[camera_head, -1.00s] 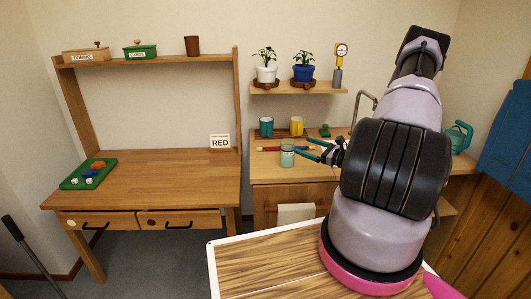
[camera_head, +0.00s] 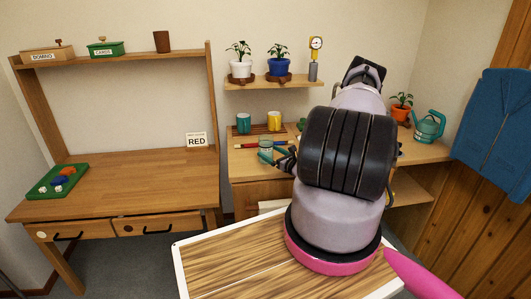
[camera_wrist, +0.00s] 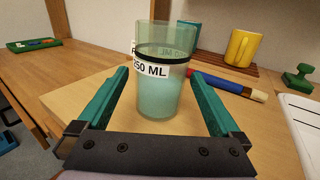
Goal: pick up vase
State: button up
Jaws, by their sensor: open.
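A clear glass vessel (camera_wrist: 163,98) with a black band and a "250 ML" label stands upright on the wooden counter, holding pale teal contents. It is the nearest vase-like thing, and it also shows small in the head view (camera_head: 265,146). My gripper (camera_wrist: 157,72) is open, with its teal fingers on either side of the glass. In the head view my gripper (camera_head: 271,155) is partly hidden behind my arm.
A yellow mug (camera_wrist: 242,47) and a teal mug (camera_head: 243,123) stand on a slatted wooden board behind the glass. A green stamp-like object (camera_wrist: 298,75) is farther right. A white-rimmed tray (camera_wrist: 297,125) is at right.

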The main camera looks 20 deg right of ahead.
aim_at(266, 149)
jog(key=x, duration=0.3)
jog(key=shift+w+d, duration=0.1)
jog(key=shift+w, duration=0.05)
jog(key=shift+c, duration=0.3)
grip_shut()
notch_tip(266, 149, up, 10)
dwell(0.3)
